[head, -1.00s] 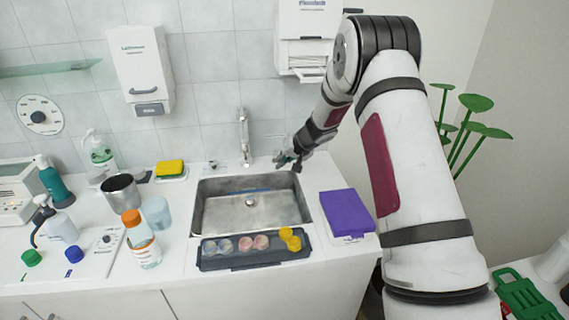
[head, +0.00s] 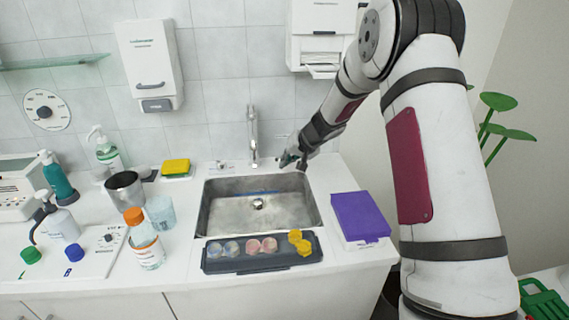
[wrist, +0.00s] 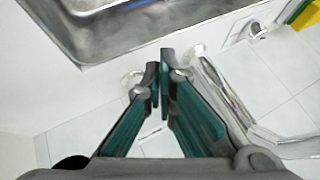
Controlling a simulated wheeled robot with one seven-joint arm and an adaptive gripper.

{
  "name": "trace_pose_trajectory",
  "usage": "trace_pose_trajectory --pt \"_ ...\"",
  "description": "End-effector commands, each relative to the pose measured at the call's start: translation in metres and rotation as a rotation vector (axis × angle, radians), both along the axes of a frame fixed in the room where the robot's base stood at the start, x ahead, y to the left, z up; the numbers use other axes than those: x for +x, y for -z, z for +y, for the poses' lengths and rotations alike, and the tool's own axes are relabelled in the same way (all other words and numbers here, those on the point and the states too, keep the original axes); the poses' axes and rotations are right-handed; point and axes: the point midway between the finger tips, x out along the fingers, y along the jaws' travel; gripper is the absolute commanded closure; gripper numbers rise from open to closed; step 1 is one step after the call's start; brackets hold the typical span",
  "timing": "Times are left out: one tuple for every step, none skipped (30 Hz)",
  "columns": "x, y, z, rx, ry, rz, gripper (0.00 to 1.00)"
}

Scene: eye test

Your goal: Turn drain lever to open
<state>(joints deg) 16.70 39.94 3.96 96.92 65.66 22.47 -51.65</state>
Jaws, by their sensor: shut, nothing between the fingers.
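My gripper (head: 284,160) is at the back right corner of the sink, just right of the faucet. In the wrist view its green-sided fingers (wrist: 159,68) are together with nothing between them. A small chrome fitting (wrist: 131,79) shows beside and partly behind the left finger; I cannot tell whether they touch. Another small chrome fitting (head: 222,166) on a pale plate stands left of the faucet; it also shows at the upper right of the wrist view (wrist: 256,29). I cannot tell which is the drain lever. The sink (head: 222,222) has a round drain (head: 258,203) in its floor.
The tall chrome faucet (head: 252,135) stands close to my gripper. A yellow sponge (head: 175,167) lies left of it. A purple box (head: 360,215) is right of the sink, and a dark tray (head: 230,265) with several cups is in front. Bottles crowd the left counter.

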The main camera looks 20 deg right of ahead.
Motion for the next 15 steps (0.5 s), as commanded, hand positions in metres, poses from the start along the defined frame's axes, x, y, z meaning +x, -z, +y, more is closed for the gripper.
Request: trace_pose_trajectory --pt "-0.005 -0.009 -0.003 -0.002 0.001 -0.002 1.00" --pt "-0.009 -0.014 -0.005 -0.003 0.001 -0.004 1.00" --pt "-0.014 -0.020 -0.007 -0.004 0.001 -0.003 1.00" --pt "-0.018 -0.025 -0.009 -0.003 0.002 -0.004 1.00" --pt "-0.022 -0.029 -0.011 -0.002 0.003 -0.003 1.00" --pt "-0.027 -0.036 -0.013 -0.003 0.002 -0.003 1.00" --pt "-0.030 -0.040 -0.014 -0.003 0.002 -0.003 1.00" --pt "-0.034 -0.045 -0.015 -0.003 0.002 -0.003 1.00" --pt "-0.038 -0.050 -0.017 -0.003 0.001 -0.002 1.00" --pt "-0.042 -0.055 -0.019 -0.003 0.002 -0.003 1.00" --pt "-0.044 -0.058 -0.020 -0.002 0.002 -0.002 1.00" --pt "-0.048 -0.062 -0.021 -0.004 0.002 -0.002 1.00" --pt "-0.051 -0.065 -0.022 -0.004 0.002 -0.002 1.00" --pt "-0.053 -0.068 -0.023 -0.003 0.002 -0.001 1.00" --pt "-0.055 -0.071 -0.024 -0.003 0.001 -0.001 1.00"
